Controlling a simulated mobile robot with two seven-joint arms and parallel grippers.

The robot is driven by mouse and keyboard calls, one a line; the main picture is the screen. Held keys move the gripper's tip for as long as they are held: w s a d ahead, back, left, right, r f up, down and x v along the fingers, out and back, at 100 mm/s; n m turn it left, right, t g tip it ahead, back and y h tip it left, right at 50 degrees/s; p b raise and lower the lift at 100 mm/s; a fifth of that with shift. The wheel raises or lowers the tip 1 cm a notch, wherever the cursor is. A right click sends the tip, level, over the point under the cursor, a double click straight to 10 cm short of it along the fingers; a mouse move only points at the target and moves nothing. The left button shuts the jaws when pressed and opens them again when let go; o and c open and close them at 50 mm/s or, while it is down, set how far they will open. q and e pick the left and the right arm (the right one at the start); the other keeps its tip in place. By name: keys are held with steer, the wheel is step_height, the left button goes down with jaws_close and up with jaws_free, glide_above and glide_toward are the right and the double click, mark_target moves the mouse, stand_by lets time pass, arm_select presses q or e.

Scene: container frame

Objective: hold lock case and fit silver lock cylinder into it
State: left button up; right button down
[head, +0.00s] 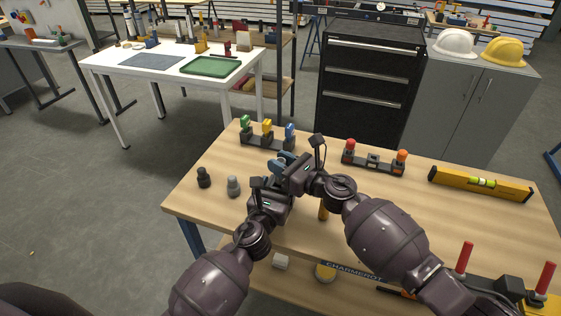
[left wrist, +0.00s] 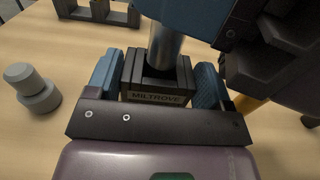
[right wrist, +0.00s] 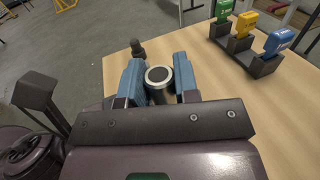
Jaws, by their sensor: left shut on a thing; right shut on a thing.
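The dark lock case (left wrist: 157,90), with a label reading MILTROVE, is clamped between the blue pads of my left gripper (left wrist: 160,82). The silver lock cylinder (left wrist: 164,48) stands over the case, its lower end at the dark opening in the top. I cannot tell how deep it sits. My right gripper (right wrist: 160,80) is shut on the cylinder, whose round end (right wrist: 158,75) shows between its blue pads. In the head view my left gripper (head: 268,182) is just below my right gripper (head: 284,163), above the table; the case and cylinder are mostly hidden there.
A grey stepped part (head: 233,186) and a dark one (head: 204,177) stand on the wooden table (head: 220,210) at left. A rack with green, yellow and blue tags (head: 267,138) is behind. A holder with red and orange pieces (head: 373,161) and a yellow level (head: 480,183) lie right.

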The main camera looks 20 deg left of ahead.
mark_target(281, 160)
steer(key=shift+f, duration=0.3)
steer(key=shift+r, duration=0.15)
steer(key=shift+r, duration=3.4)
arm_select(q)
steer(key=o, duration=1.2)
